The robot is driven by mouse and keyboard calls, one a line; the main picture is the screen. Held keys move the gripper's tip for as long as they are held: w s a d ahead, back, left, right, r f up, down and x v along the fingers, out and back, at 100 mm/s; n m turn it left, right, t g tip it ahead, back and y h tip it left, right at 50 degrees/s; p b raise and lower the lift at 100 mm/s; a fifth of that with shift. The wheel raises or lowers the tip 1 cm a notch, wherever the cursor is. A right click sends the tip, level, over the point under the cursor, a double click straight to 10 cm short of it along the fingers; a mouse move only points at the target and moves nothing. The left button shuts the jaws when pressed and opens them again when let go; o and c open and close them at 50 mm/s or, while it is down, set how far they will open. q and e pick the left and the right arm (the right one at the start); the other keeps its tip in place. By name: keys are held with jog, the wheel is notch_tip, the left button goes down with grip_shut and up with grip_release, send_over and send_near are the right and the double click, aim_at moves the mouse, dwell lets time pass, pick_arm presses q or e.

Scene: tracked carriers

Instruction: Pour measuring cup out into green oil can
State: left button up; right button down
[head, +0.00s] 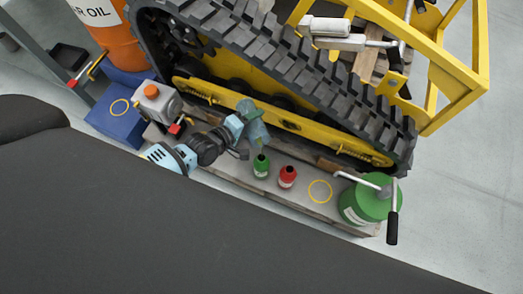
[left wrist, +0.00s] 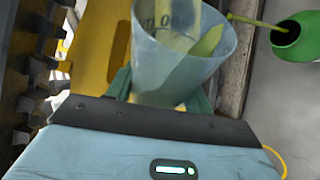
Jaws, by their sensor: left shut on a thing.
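My left gripper (head: 238,124) is shut on the translucent measuring cup (head: 254,124), tilted above the plank. In the left wrist view the cup (left wrist: 185,60) has markings on its wall and yellow-green liquid inside. The small green oil can (head: 261,167) stands upright on the plank just below the cup. In the left wrist view, the can's dark open mouth (left wrist: 286,27) shows at the right. A thin yellow-green streak, which looks like liquid, runs from the cup's rim to this mouth. My right gripper is not in view.
A red can (head: 287,177) stands close right of the green can. A yellow ring mark (head: 319,191) and a big green drum with a pump (head: 368,204) are further right. The carrier's black track (head: 270,60) rises behind. A blue box (head: 112,122) is at left.

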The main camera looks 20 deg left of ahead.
pick_arm(q)
jog(key=shift+f, duration=0.1)
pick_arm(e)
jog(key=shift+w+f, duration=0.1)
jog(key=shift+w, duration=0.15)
pick_arm(q)
jog(key=shift+f+t, duration=0.25)
jog(key=shift+t, duration=0.05)
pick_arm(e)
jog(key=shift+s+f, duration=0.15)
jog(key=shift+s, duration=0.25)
pick_arm(q)
jog(key=shift+s+d+m, duration=0.1)
jog(key=shift+m, duration=0.2)
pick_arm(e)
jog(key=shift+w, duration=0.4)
pick_arm(q)
jog(key=r, duration=0.1)
jog(key=r+n+g, duration=0.1)
jog(key=shift+w+a+r+h+p, duration=0.3)
jog(key=shift+w+a+r+p, duration=0.05)
jog(key=shift+w+r+p, duration=0.05)
jog(key=shift+s+d+f+n+g+b, duration=0.15)
jog(key=shift+f+n+g+b, duration=0.2)
jog(key=shift+n+g+b, duration=0.2)
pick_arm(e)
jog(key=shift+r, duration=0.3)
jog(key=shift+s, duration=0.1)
